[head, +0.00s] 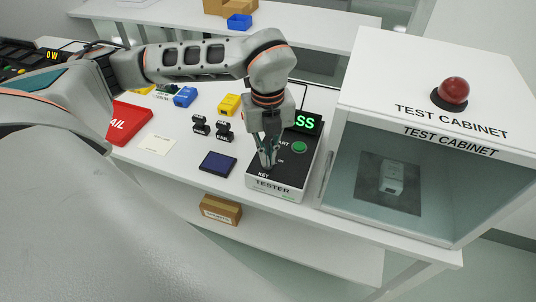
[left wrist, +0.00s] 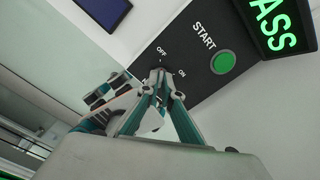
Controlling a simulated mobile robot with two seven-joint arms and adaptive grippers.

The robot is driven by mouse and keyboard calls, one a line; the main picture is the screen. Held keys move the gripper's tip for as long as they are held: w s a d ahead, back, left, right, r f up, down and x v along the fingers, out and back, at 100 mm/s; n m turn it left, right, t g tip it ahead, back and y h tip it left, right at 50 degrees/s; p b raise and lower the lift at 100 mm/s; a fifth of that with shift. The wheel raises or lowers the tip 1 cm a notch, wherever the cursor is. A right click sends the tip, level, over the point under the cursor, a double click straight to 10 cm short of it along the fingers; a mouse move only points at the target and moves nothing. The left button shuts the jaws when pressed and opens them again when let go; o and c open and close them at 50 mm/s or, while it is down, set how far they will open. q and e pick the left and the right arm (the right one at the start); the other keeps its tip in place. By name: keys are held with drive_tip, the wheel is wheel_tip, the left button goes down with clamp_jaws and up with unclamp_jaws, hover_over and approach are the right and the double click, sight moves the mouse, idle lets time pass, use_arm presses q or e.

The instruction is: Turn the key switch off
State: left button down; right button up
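The tester (head: 283,170) is a white box with a black top, standing on the white table left of the test cabinet. Its key switch is mostly hidden by my fingertips; the OFF and ON labels beside it show in the left wrist view. My left gripper (head: 267,163) reaches down to the tester's KEY corner. In the left wrist view its fingertips (left wrist: 159,76) come together at the switch, just below OFF and left of ON. They look shut on the key, whose angle I cannot make out. My right gripper is not in view.
The tester's green START button (head: 299,147) and lit green display (head: 306,122), reading PASS, are close by. The open test cabinet (head: 440,150) stands right, a white device (head: 391,177) inside. A dark blue pad (head: 217,164) and red FAIL tray (head: 128,121) lie left.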

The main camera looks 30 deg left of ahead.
use_arm(q)
drive_tip(key=shift+n, duration=0.6)
drive_tip(key=c, duration=2.2)
unclamp_jaws()
drive_tip(key=shift+c, duration=0.2)
wheel_tip(320, 180, up, 12)
